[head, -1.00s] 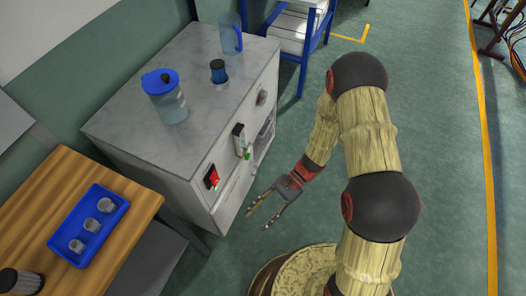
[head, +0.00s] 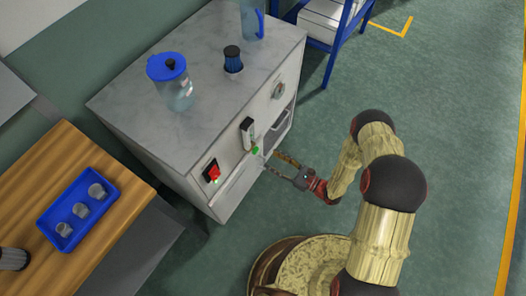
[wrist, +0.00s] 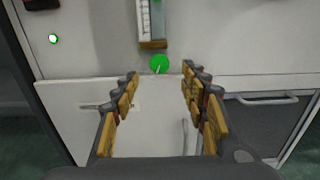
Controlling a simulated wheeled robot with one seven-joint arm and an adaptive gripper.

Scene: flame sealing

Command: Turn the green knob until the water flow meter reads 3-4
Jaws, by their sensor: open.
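The green knob (wrist: 160,64) is a small round disc on the white front panel of the cabinet, seen near the top centre of the wrist view. The water flow meter (wrist: 152,22) is the upright scale just above it, partly cut off by the frame's top edge; its reading is too small to tell. In the head view the meter (head: 247,130) and green knob (head: 255,150) show on the cabinet front. My gripper (head: 273,162) is open and empty in front of the panel. In the wrist view its fingers (wrist: 159,80) spread to either side, below the knob, apart from it.
A red switch (head: 212,171) with a green light sits left of the meter, and a round gauge (head: 278,91) sits right. A drawer or door with a handle (wrist: 265,98) lies low right. A blue-lidded jug (head: 172,85) stands on the cabinet top (head: 205,120).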

